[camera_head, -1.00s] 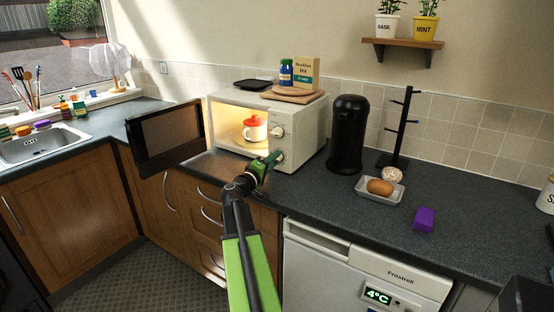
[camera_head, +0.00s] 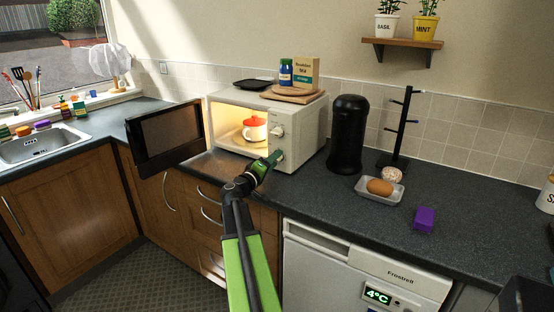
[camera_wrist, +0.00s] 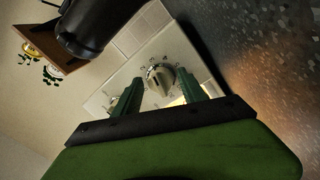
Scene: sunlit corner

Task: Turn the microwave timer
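The white microwave (camera_head: 305,122) stands on the counter with its dark door (camera_head: 166,138) swung open to the left. Its front panel has an upper knob (camera_head: 277,131) and a lower knob, mostly covered by my gripper (camera_head: 274,160) in the head view. In the wrist view, a round silvery knob (camera_wrist: 158,79) with marks around it shows between and beyond the two green fingers of my gripper (camera_wrist: 163,82). The fingers are apart, with gaps beside the knob. A white mug with a red lid (camera_head: 255,130) is inside the lit microwave.
A wooden board (camera_head: 295,97) with a box and jar, plus a black tray (camera_head: 252,85), lies on top. A black cylindrical appliance (camera_head: 347,135) stands close right of the microwave. A mug tree (camera_head: 400,130), egg tray (camera_head: 366,191) and purple block (camera_head: 425,219) are farther right.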

